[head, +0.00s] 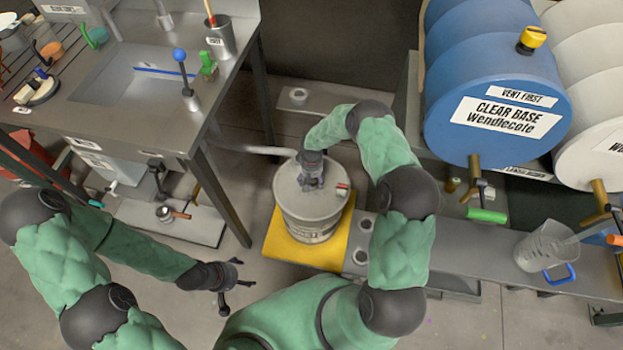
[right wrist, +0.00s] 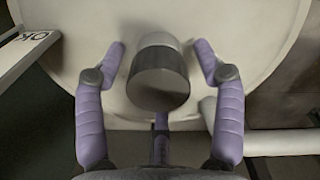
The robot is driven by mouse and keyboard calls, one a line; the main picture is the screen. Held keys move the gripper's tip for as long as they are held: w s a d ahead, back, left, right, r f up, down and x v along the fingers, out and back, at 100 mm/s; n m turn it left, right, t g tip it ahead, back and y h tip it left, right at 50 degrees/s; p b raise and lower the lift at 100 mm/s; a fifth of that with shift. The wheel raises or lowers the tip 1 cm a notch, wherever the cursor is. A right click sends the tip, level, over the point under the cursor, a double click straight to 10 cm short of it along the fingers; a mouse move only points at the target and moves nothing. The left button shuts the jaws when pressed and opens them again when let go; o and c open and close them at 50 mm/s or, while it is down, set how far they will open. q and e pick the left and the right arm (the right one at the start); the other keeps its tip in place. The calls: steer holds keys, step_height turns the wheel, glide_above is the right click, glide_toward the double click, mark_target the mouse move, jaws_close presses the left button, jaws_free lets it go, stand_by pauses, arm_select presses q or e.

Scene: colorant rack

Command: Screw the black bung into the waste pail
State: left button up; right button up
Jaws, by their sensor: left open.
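The waste pail (head: 308,218) is a pale grey drum with a closed top, standing upright on a yellow platform. My right gripper (head: 312,184) is above the pail's lid, pointing down. In the right wrist view the black bung (right wrist: 158,82), dark with a grey upper part, sits at the lid (right wrist: 90,50) between the fingers of the right gripper (right wrist: 160,58). The fingers are spread on both sides of it with small gaps. How deep the bung sits cannot be told. My left gripper (head: 228,280) is open and empty, low over the floor.
A yellow platform (head: 277,250) holds the pail. A grey bench (head: 480,250) with a clear jug (head: 540,248) runs to the right, below blue drums (head: 500,110). A steel sink table (head: 130,80) stands at left. Floor between is free.

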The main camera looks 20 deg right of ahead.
steer(key=n, duration=0.6)
steer(key=shift+d+n, duration=0.1)
steer(key=shift+n, duration=0.2)
steer(key=n, duration=0.3)
steer(key=shift+s, duration=0.1)
steer(key=n, duration=0.4)
